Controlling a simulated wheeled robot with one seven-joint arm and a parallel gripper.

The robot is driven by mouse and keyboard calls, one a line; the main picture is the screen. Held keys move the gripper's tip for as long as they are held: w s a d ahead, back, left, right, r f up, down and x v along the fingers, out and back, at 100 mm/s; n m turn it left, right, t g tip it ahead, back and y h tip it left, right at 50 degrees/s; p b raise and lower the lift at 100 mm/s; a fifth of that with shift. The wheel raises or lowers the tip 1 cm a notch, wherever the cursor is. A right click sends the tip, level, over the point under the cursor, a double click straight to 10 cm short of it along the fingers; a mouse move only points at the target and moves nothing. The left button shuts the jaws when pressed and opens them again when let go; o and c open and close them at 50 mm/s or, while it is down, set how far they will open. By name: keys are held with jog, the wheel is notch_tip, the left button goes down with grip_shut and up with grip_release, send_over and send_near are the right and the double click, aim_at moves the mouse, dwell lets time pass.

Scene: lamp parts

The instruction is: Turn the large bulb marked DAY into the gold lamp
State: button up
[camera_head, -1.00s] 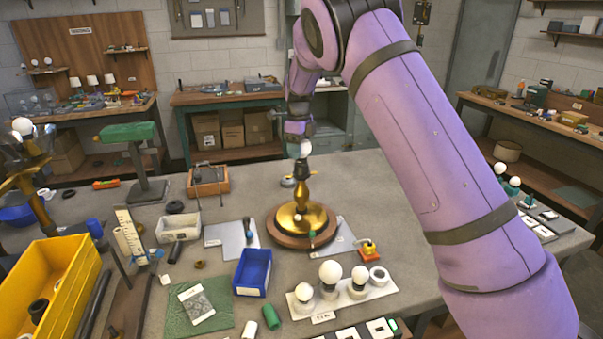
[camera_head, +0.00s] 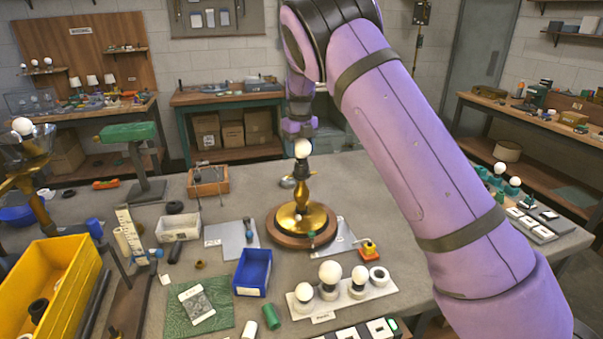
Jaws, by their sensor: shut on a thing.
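The gold lamp (camera_head: 303,216) stands upright on a round wooden base in the middle of the table, with a dark socket (camera_head: 302,167) on top. A white bulb (camera_head: 302,149) sits upright right at the socket. My gripper (camera_head: 301,138) is above it, pointing down and shut on the bulb's top. The bulb's lower end meets the dark socket, but I cannot tell how deeply it is seated. No DAY marking is readable on it at this size.
A white holder (camera_head: 325,312) with several white bulbs stands in front of the lamp. A blue bin (camera_head: 253,272), a yellow crate (camera_head: 52,285) and a green mat (camera_head: 200,308) lie to the left. An orange item (camera_head: 369,250) is right of the lamp. The table behind it is fairly clear.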

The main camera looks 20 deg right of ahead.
jog(key=shift+f, duration=0.1)
jog(key=shift+m, duration=0.6)
jog(key=o, duration=0.9)
